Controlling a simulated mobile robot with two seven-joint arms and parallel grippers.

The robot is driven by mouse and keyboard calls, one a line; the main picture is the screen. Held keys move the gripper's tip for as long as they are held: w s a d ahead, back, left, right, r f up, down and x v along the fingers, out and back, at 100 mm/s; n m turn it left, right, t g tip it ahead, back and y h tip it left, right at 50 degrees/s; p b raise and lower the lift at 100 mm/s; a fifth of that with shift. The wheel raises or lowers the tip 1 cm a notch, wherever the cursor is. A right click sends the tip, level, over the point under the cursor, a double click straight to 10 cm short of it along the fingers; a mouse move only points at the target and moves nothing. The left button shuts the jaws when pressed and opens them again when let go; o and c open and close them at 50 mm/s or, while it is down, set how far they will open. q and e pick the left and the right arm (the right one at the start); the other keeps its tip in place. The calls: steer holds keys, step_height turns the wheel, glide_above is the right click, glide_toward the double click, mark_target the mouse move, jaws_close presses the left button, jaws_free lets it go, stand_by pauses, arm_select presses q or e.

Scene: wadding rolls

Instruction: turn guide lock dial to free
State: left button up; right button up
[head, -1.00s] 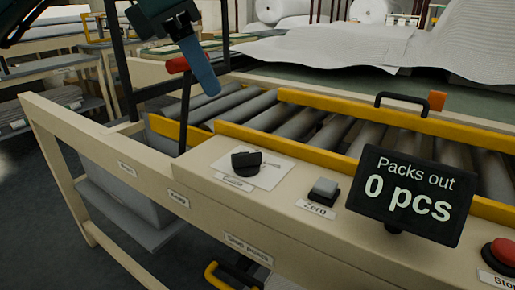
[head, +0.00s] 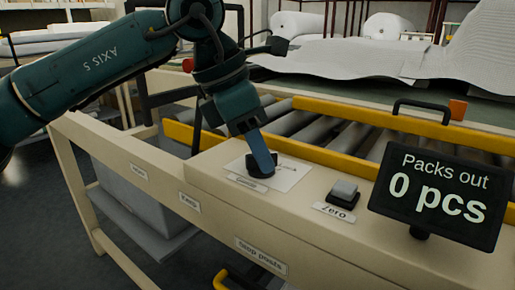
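The black guide lock dial (head: 261,172) sits on a white plate (head: 288,177) on the beige front rail, behind a small label that seems to read "Guide". My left gripper (head: 262,160) points down at the dial, its blue finger reaching the dial's top. The finger and wrist hide much of the dial, so its pointing direction is unclear. Only one finger shows clearly, so I cannot tell whether the gripper is closed on the dial. My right gripper is not in view.
Right of the dial are a grey Zero button (head: 344,191) and a black display (head: 433,190) reading "Packs out 0 pcs". Behind runs a roller conveyor (head: 325,135) with yellow guide rails (head: 340,159). A black handle (head: 422,105) stands beyond. White wadding lies at the back.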

arm_select(q)
jaws_close()
stand_by(0.3)
